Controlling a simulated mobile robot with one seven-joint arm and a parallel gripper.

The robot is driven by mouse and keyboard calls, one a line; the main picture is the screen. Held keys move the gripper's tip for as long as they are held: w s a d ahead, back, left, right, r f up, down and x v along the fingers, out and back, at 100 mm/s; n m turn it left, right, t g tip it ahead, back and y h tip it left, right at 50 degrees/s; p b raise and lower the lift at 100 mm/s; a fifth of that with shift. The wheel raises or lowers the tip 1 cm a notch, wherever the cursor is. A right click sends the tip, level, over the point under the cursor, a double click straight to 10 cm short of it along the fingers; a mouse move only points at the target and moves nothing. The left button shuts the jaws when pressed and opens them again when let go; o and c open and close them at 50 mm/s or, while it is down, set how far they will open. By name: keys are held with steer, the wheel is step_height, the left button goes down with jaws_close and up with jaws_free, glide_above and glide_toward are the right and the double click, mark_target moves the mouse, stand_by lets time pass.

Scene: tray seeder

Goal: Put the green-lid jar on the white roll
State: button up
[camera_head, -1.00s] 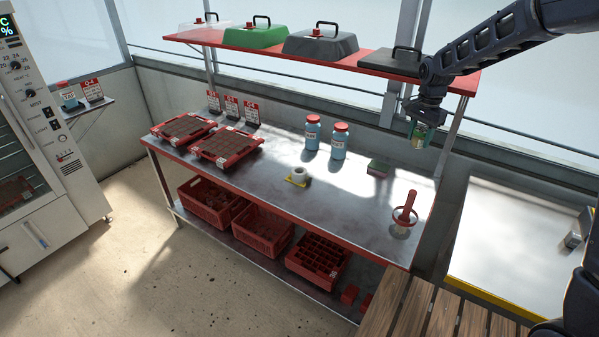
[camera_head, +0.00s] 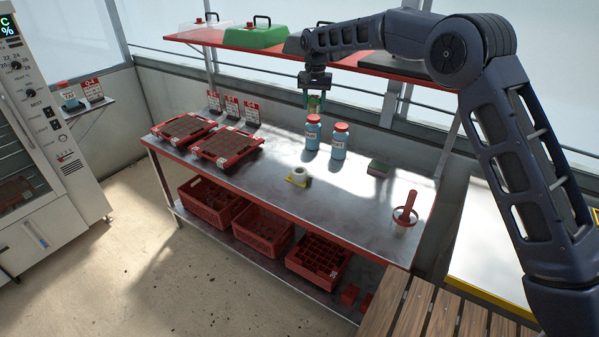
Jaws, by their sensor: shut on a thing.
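My gripper (camera_head: 314,97) is shut on a small jar (camera_head: 314,104) with a greenish top. It holds the jar in the air, in the picture just above the left blue bottle; the jar is small and partly hidden by the fingers.
Two blue bottles with red lids (camera_head: 312,132) (camera_head: 340,140) stand behind the roll. A green-topped block (camera_head: 379,168) and a red-handled tool (camera_head: 406,211) are to the right. Red seed trays (camera_head: 227,146) lie left. A red shelf (camera_head: 345,62) with domed covers runs above the bench.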

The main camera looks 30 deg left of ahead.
steer(key=m, duration=0.2)
glide_above(299, 171)
step_height(299, 171, down, 8)
step_height(299, 171, down, 21)
steer(key=shift+r, duration=0.2)
steer(key=shift+f, duration=0.1)
steer(key=o, duration=1)
step_height(299, 171, up, 12)
stand_by(0.4)
